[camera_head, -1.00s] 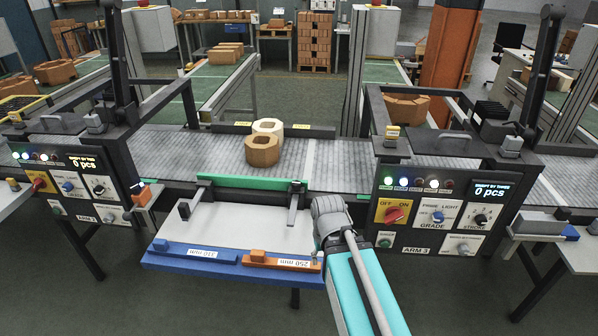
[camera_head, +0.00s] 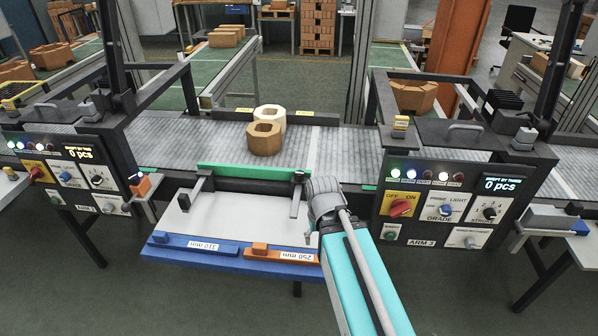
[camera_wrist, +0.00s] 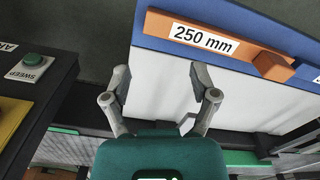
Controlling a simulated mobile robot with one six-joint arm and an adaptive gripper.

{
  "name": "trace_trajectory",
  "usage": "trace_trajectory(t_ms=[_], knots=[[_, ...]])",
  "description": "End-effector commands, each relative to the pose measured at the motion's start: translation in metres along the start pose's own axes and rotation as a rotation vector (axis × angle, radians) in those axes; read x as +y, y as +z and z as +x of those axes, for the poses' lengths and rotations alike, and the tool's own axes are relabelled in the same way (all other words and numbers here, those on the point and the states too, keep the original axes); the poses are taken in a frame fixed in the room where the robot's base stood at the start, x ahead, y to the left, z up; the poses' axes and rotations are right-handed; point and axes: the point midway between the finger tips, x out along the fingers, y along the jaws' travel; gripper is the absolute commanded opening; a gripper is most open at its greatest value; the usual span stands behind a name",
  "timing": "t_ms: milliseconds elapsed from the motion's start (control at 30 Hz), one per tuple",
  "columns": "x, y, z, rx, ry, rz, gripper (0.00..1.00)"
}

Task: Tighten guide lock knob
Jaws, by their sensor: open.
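My gripper (camera_wrist: 160,84) shows in the wrist view with its two grey fingers spread apart and nothing between them. It is over the white plate (camera_wrist: 160,50) beside the 250 mm bar. In the head view my wrist covers the plate's right end, and the fingertips are hidden. The guide is a green bar (camera_head: 250,173) along the plate's back edge. A dark arm with a black end (camera_head: 184,202) stands at its left, and another dark arm (camera_head: 298,190) at its right. I cannot tell which part is the lock knob; none is clearly marked.
The blue 310 mm bar (camera_head: 200,244) and orange 250 mm bar (camera_head: 281,255) lie along the plate's front edge. Two hexagonal bricks, one brown (camera_head: 264,142) and one pale (camera_head: 270,114), sit on the belt. The ARM 3 control panel (camera_head: 440,210) stands close to my arm's right.

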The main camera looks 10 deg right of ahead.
Motion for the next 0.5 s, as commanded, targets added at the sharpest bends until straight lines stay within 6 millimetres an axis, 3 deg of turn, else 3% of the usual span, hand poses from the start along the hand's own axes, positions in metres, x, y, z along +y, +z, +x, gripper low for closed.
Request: trace_trajectory(t_ms=[267, 500], knots=[[0.002, -0.041, -0.024, 0.000, 0.000, -0.174, 0.87], [0.002, -0.110, -0.062, 0.000, 0.000, -0.500, 0.87]])
